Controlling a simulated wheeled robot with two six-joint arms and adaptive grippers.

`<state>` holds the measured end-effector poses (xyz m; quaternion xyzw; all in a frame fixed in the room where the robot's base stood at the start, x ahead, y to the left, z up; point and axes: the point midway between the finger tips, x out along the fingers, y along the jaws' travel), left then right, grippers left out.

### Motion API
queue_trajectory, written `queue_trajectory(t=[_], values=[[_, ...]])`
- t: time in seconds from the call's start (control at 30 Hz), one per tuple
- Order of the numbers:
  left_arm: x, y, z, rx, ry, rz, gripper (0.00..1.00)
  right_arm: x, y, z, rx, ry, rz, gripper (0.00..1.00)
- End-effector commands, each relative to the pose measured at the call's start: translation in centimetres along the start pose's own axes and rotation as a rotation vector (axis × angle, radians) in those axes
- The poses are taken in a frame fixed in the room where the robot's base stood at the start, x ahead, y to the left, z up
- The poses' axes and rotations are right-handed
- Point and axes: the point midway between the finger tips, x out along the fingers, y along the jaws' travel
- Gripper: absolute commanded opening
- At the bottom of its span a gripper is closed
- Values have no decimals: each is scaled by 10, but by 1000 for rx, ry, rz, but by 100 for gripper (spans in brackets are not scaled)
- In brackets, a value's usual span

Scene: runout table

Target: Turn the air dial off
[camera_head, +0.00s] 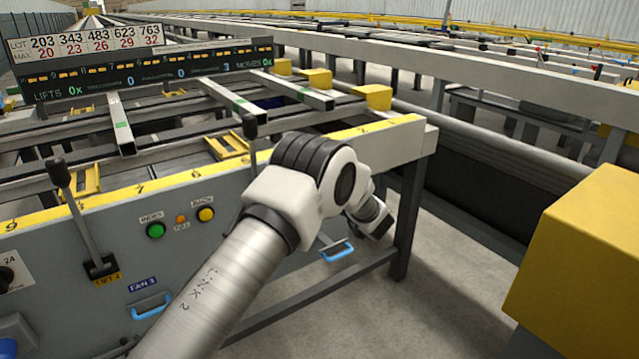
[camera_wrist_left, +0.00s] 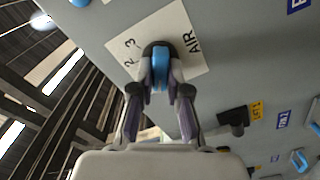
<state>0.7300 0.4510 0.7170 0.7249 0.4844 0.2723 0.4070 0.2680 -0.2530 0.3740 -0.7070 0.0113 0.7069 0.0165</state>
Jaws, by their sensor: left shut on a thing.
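In the left wrist view, the air dial (camera_wrist_left: 159,52) sits on a white plate (camera_wrist_left: 194,62) marked AIR, with a 2 and a 3 legible. The dial shows a dark rim and a blue part between my fingers. My left gripper (camera_wrist_left: 159,74) is shut on the dial, one finger at each side. The fingers hide part of the dial and plate, and I cannot tell which mark it points to. In the head view I cannot make out the left gripper. My right gripper does not show.
A lever labelled LIFT 4 (camera_head: 84,220) stands right of a partly cut-off white plate. Green (camera_head: 155,230) and yellow (camera_head: 206,214) buttons and blue handles (camera_head: 338,250) are on the panel. One of my arms crosses the middle. A yellow block (camera_head: 580,265) stands at right.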

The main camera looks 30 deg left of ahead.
Motion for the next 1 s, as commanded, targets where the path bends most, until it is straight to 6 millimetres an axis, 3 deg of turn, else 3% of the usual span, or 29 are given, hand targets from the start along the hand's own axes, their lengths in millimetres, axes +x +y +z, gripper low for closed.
queue_trajectory(t=[0.5, 0.53, 0.6, 0.87, 1.0], values=[[0, 0, 0, -25, 0, 0, 0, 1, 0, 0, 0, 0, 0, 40], [0, 0, 0, -25, 0, 0, 19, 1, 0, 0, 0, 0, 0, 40], [0, 0, 0, -25, 0, 0, 41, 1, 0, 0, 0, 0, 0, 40], [0, 0, 0, -24, 0, 0, 41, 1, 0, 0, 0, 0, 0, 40], [-9, 1, 1, -24, -2, 1, 41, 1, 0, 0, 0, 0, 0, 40]])
